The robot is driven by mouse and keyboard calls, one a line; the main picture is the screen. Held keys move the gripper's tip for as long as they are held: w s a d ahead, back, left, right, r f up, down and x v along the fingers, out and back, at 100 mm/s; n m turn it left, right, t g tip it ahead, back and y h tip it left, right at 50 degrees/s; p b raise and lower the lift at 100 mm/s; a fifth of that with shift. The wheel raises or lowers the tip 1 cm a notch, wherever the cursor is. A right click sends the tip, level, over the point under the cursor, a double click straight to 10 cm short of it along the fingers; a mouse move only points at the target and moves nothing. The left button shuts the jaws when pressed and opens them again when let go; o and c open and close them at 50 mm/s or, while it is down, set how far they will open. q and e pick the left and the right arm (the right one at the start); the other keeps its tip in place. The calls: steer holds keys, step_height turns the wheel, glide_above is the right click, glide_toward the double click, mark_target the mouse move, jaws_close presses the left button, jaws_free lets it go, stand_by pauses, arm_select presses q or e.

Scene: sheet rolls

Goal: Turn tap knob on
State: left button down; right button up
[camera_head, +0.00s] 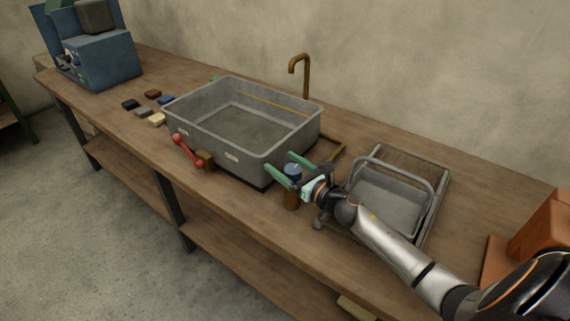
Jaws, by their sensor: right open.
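A brass tap spout (306,75) rises behind the grey basin (185,120) and curves over at its top. A red bar with ball ends (187,152) is on the basin's front side by a brown block (205,160). My left gripper is out of view.
A grey wire-handled tray (387,208) stands right of the basin, close to my right arm. Several small coloured blocks (152,94) lie left of the basin. A blue machine (105,60) stands at the far left, an orange-brown object (541,225) at the right.

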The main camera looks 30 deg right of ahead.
mark_target(297, 165)
steer(key=shift+c, duration=0.4)
steer(key=c, duration=1.3)
steer(key=shift+d+m+h, duration=0.1)
steer(key=shift+m+h, duration=0.3)
steer(key=m+h, duration=0.2)
steer(key=h, duration=0.1)
steer(key=shift+d, duration=0.2)
steer(key=m+h, duration=0.1)
steer(key=h, duration=0.1)
steer(key=m+h, duration=0.1)
steer(key=h, duration=0.1)
steer(key=d+m+h, duration=0.1)
steer(key=h, duration=0.1)
steer(key=shift+m+g, duration=0.3)
steer(key=shift+g, duration=0.1)
steer(key=m+g+h, duration=0.1)
steer(key=m+h, duration=0.1)
steer(key=h, duration=0.1)
steer(key=m+g+h, duration=0.1)
steer(key=shift+s+d+g+h+b, duration=0.3)
steer(key=shift+b, duration=0.1)
steer(key=shift+s+d+m+g+h+b, duration=0.1)
steer(key=shift+d+m+g+h+b, duration=0.1)
steer(key=shift+m+g+h, duration=0.5)
steer(key=shift+s+d+m+g+h+b, duration=0.1)
steer(key=shift+s+m+g+h+b, duration=0.05)
steer(key=shift+m+g+h, duration=0.55)
steer(key=shift+s+d+m+g+h+b, duration=0.1)
steer(key=shift+m+g+h+b, duration=0.1)
steer(key=shift+m+g+h, duration=0.45)
